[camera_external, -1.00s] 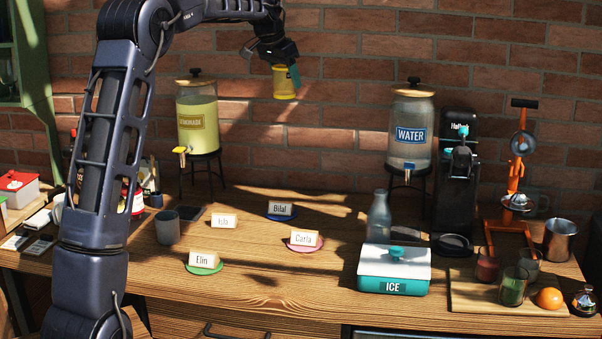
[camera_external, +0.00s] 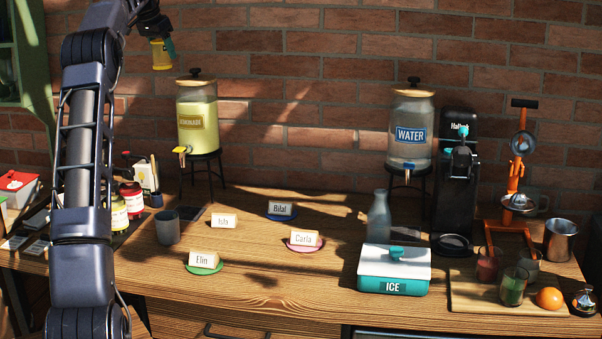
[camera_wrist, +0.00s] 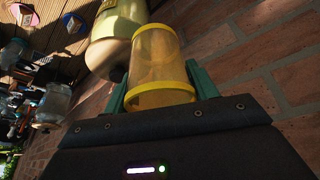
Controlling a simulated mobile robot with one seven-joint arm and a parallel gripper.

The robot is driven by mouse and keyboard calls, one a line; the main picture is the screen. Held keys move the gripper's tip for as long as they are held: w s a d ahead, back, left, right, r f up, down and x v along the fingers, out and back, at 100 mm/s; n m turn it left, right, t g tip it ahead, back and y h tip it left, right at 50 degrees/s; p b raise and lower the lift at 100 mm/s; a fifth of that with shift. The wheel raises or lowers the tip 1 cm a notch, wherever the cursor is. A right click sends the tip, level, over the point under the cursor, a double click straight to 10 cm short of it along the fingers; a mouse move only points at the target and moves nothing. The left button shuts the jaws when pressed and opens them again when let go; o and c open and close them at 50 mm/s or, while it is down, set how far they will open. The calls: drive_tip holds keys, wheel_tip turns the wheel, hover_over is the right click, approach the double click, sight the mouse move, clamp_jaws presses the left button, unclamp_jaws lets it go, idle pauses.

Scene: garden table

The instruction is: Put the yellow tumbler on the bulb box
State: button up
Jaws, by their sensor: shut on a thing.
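The yellow tumbler (camera_external: 162,54) is held by my gripper (camera_external: 160,40) high at the upper left of the external view, in front of the brick wall and well above the table. In the wrist view the see-through yellow tumbler (camera_wrist: 158,68) sits between the two green fingers of my gripper (camera_wrist: 160,88), which are shut on it. I cannot pick out the bulb box for certain. A white box with a red top (camera_external: 17,181) stands at the far left of the table, and I cannot read any label on it.
The lemonade dispenser (camera_external: 198,118) stands right of and below the tumbler. Paint-like cans (camera_external: 131,199), a grey cup (camera_external: 167,227) and name cards (camera_external: 223,220) are on the table. The water dispenser (camera_external: 410,132) and ice box (camera_external: 395,268) are farther right.

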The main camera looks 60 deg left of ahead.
drive_tip(key=s+a+f, duration=0.6)
drive_tip(key=f, duration=0.4)
drive_tip(key=shift+n, duration=0.5)
drive_tip(key=shift+s+d+f, duration=0.1)
drive_tip(key=shift+f, duration=5)
drive_tip(key=shift+s+d+f, duration=0.1)
drive_tip(key=shift+f, duration=5)
drive_tip(key=shift+f, duration=0.15)
drive_tip(key=o, duration=0.8)
drive_tip(key=shift+o, duration=1)
